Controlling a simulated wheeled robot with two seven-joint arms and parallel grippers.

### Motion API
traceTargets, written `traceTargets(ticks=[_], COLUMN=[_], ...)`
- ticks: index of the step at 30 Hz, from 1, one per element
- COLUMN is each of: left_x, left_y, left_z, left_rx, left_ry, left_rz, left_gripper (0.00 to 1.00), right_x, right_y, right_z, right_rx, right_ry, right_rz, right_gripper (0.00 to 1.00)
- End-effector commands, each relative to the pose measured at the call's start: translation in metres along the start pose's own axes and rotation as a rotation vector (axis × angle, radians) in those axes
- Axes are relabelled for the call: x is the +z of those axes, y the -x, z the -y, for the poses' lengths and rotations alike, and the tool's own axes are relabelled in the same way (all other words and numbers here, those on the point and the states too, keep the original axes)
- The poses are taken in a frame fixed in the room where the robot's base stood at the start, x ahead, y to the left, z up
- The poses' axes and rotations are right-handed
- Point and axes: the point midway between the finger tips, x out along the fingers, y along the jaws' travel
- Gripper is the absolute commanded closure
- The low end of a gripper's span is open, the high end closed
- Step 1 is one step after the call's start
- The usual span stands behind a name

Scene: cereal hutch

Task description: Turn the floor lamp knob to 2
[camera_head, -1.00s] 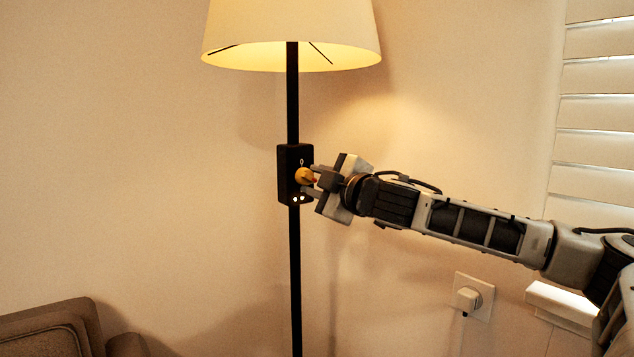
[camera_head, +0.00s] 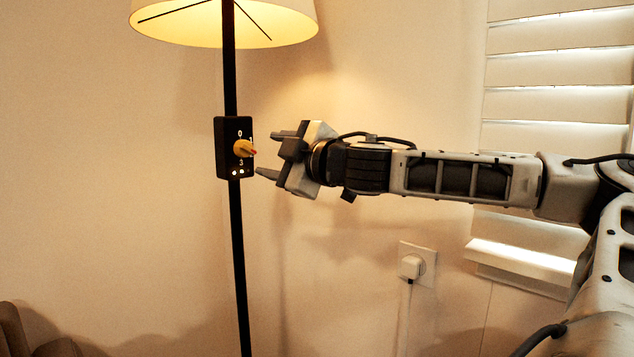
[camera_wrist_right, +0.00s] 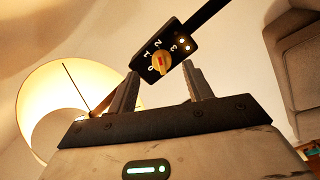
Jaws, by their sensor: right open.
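The floor lamp has a lit cream shade (camera_head: 225,18), a black pole (camera_head: 238,260) and a black control box (camera_head: 224,150). A yellow knob (camera_head: 241,148) with a red mark sits on the box. In the head view the red end points right, between the visible 1 and 3. My right gripper (camera_head: 266,153) is open and empty, just right of the box, apart from the knob. My left gripper is out of view.
A wall outlet with a white plug (camera_head: 412,266) is at lower right, below my right arm. Window blinds (camera_head: 555,110) and a sill are at right. A dark sofa edge (camera_head: 35,335) shows at bottom left. The wall left of the lamp is bare.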

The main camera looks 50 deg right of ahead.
Motion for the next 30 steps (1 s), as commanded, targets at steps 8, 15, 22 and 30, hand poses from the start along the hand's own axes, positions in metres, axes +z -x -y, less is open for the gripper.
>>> traceTargets(ticks=[8,15,22,30], left_x=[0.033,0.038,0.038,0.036], left_y=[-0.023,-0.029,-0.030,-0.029], left_z=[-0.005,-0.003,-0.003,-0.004], left_rx=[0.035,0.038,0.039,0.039], left_ry=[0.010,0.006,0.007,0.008], left_rz=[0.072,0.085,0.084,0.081], left_gripper=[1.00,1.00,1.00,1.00], right_x=[0.000,-0.001,-0.001,-0.001], right_y=[0.064,0.096,0.102,0.102], right_z=[0.000,-0.001,0.000,0.000], right_rx=[0.003,0.000,-0.002,-0.002], right_ry=[0.005,0.002,0.000,0.000], right_rz=[-0.001,-0.001,-0.001,-0.002], right_gripper=[0.49,0.49,0.49,0.49])
